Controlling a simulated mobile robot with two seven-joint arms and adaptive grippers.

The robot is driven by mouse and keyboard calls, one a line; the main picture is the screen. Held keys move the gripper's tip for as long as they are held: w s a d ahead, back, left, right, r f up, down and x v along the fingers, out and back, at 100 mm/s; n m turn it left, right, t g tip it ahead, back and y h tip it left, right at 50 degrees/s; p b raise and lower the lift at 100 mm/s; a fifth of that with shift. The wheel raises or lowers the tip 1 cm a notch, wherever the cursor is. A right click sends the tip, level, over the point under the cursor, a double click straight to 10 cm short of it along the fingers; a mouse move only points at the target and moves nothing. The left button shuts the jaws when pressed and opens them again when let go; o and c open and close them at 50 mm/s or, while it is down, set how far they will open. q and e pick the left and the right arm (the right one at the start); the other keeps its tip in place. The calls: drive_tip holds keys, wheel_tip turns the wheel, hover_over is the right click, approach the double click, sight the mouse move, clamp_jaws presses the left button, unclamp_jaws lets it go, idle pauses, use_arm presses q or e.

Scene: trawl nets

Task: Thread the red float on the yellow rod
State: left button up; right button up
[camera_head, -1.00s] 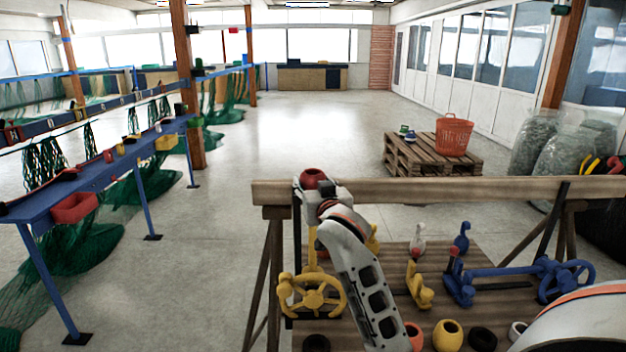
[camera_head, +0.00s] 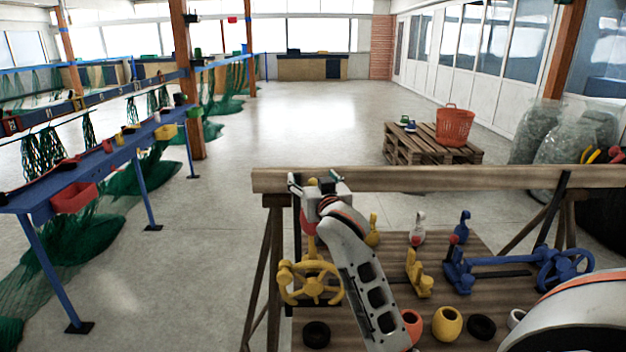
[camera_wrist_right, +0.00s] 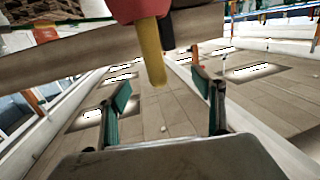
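The rod's tip (camera_head: 311,182) also shows in the head view. My right gripper (camera_head: 314,186) is open, its fingers apart on either side of the rod's end. In the wrist view the gripper's green pads (camera_wrist_right: 165,97) hold nothing. My left gripper is out of view.
A yellow handwheel (camera_head: 311,283) stands in front of the rod. A wooden beam (camera_head: 440,180) runs behind it. The slatted bench (camera_head: 380,290) carries a blue handwheel (camera_head: 564,270), a yellow float (camera_head: 447,323), an orange-red float (camera_head: 412,326) and black rings (camera_head: 481,327).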

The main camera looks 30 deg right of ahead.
drive_tip(key=v, duration=1.2)
idle(1.0)
